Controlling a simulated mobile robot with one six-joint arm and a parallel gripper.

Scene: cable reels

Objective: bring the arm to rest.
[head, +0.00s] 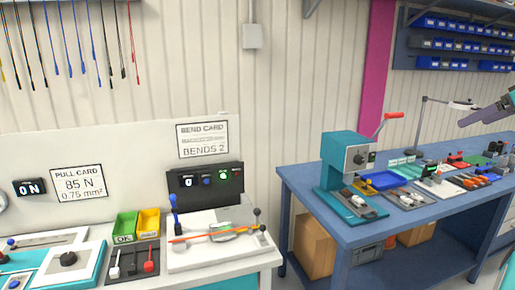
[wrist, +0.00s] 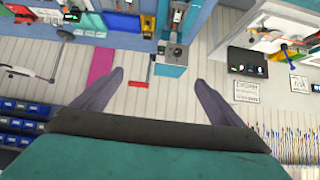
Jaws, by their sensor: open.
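My gripper (wrist: 159,77) shows in the wrist view with its two grey-purple fingers spread wide and nothing between them. The wrist view shows the room upside down, with the wall and benches well beyond the fingers. In the head view, part of my gripper (head: 490,111) enters at the right edge, above the blue bench; the rest is cut off by the frame.
The blue bench (head: 350,236) holds a teal machine (head: 343,152) with a red handle, a lamp (head: 450,102) and several small items. A pale bench at left carries green and yellow bins (head: 137,224) and a white fixture. Blue bin racks (head: 455,45) hang on the wall.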

